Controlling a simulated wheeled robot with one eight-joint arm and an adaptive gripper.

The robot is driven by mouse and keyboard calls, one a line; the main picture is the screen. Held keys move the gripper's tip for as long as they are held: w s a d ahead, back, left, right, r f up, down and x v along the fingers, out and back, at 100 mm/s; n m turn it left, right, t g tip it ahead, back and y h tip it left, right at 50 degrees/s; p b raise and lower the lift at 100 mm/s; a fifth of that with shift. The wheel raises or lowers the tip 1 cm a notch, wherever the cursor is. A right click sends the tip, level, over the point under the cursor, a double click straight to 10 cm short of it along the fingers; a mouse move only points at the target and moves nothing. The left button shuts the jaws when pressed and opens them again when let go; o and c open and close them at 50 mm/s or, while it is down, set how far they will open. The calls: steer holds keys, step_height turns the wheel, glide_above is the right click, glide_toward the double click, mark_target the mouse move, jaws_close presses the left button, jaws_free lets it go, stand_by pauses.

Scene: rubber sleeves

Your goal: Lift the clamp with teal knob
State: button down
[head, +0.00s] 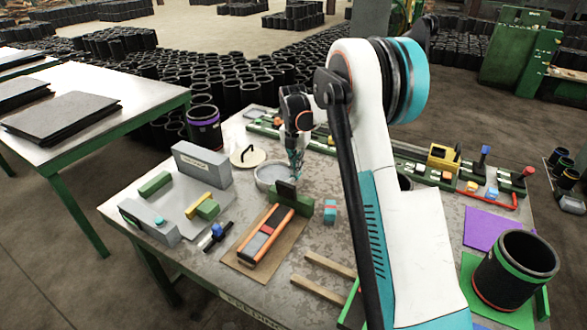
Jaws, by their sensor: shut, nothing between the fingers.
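My gripper (296,172) is small in the head view, shut and empty, pointing down over the middle of the table beside a shallow round grey dish (270,176). I cannot tell for sure which thing is the clamp with teal knob. A small dark clamp-like piece (216,235) with a blue knob lies at the table's front left, apart from my gripper. More clamp-like pieces with coloured knobs (484,155) stand along the green rail at the back right.
An orange-edged fixture (268,232) on a brown board lies in front of my gripper, with a teal-and-red block (329,210) to its right. A black sleeve (515,268) stands at the front right. My arm hides part of the table's right half.

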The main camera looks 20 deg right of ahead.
steer(key=shift+w+d+f+g+y, duration=0.35)
steer(key=shift+w+d+g+y, duration=0.1)
steer(key=shift+d+y, duration=0.15)
steer(key=shift+w+d+f+g+y, duration=0.35)
steer(key=shift+d+g+y, duration=0.1)
steer(key=shift+y, duration=0.15)
steer(key=v, duration=1.2)
steer(key=shift+w+d, duration=0.1)
